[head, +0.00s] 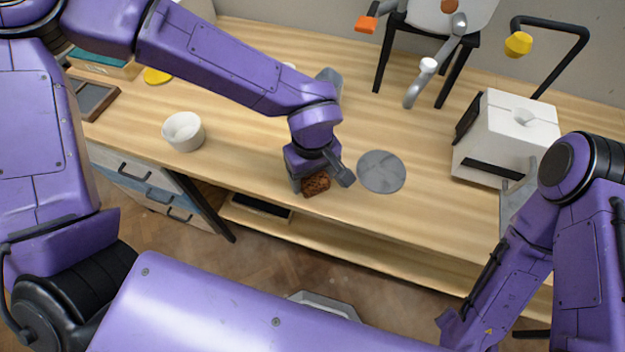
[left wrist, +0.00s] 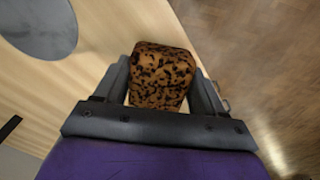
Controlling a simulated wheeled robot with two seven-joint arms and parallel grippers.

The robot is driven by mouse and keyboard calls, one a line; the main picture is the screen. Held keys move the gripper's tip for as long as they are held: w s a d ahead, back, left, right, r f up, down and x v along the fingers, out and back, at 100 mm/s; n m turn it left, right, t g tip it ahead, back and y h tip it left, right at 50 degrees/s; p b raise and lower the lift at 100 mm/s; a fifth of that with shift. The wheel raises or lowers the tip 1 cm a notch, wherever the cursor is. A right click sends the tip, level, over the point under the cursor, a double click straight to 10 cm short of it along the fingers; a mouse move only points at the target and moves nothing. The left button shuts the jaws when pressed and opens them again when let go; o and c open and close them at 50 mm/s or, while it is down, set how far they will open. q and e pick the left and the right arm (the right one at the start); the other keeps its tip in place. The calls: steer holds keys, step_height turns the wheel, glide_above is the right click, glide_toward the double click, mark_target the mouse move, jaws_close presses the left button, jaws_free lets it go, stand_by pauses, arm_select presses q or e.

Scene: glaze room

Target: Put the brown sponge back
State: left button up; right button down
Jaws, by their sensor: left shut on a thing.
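The brown sponge (head: 316,184) is mottled with dark spots. In the head view it is at the front edge of the wooden table, partly hidden by my left gripper (head: 322,184). My left gripper is shut on it, and in the left wrist view the sponge (left wrist: 160,76) sits between the two fingers (left wrist: 161,92). I cannot tell whether the sponge touches the tabletop.
A grey round disc (head: 381,172) lies just right of the sponge. A white bowl (head: 183,131) stands to the left. A white box-shaped device (head: 507,135) stands at the right, and a dark-framed tray (head: 92,98) lies far left. The tabletop between bowl and gripper is clear.

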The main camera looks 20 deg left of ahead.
mark_target(312, 183)
arm_select(q)
steer(key=shift+w+a+f, duration=0.1)
steer(key=shift+w+f, duration=0.05)
steer(key=shift+f, duration=0.8)
steer(key=shift+w+f, duration=0.1)
steer(key=shift+f, duration=0.85)
steer(key=shift+s+f, duration=0.1)
steer(key=o, duration=0.9)
steer(key=shift+o, duration=0.2)
step_height(312, 183, up, 12)
steer(key=shift+r+p, duration=0.15)
steer(key=shift+p, duration=0.3)
